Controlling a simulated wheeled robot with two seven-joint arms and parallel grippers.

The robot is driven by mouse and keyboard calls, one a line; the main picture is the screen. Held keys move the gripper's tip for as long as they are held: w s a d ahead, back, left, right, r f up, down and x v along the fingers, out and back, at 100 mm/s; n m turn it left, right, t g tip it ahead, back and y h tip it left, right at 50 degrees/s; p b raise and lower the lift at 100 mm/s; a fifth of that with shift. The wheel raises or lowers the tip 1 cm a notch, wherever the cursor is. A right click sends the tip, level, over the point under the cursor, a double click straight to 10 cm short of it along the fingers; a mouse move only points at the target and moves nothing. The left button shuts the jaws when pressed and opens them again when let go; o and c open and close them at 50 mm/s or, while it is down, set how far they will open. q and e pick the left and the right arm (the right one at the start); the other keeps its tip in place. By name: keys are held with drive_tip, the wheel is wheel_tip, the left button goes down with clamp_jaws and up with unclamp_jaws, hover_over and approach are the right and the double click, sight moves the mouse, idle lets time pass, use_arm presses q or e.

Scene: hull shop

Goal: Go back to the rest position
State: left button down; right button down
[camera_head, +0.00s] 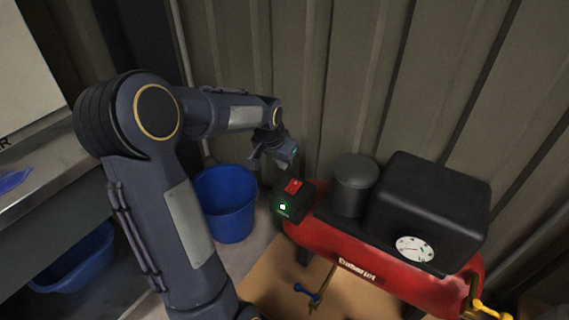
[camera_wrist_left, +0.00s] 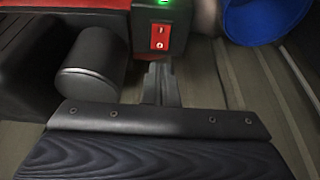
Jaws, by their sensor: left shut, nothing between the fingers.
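My left gripper (camera_head: 284,160) is shut and empty. It hangs in the air near the switch box of the red compressor, in front of the corrugated wall. In the left wrist view its closed fingers (camera_wrist_left: 161,84) point toward the switch box (camera_wrist_left: 160,32), which has a red rocker switch (camera_wrist_left: 160,37) and a lit green light. In the head view the red switch (camera_head: 293,187) and green light (camera_head: 283,206) also show on the box. I cannot tell the exact gap between fingers and box. My right gripper is not in view.
The red compressor (camera_head: 345,253) carries a black cylinder (camera_head: 354,186), a black housing (camera_head: 430,205) and a round gauge (camera_head: 414,248). A blue bucket (camera_head: 226,204) stands left of it. A metal bench (camera_head: 50,150) is at the left, with a blue basin (camera_head: 75,262) below.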

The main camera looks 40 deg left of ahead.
use_arm(q)
drive_tip(key=shift+r, duration=0.1)
idle(0.5)
drive_tip(key=s+d+r+t+h, duration=0.1)
drive_tip(key=s+d+r+h, duration=0.15)
drive_tip(key=s+d, duration=0.8)
drive_tip(key=s+d+r+t+h, duration=0.1)
drive_tip(key=s+d+r+h, duration=0.15)
drive_tip(key=s+d, duration=0.75)
wheel_tip(320, 180, up, 19)
drive_tip(key=s+p, duration=0.2)
drive_tip(key=p, duration=1.6)
drive_tip(key=shift+y+p, duration=0.3)
drive_tip(key=shift+y, duration=0.1)
drive_tip(key=shift+f, duration=0.1)
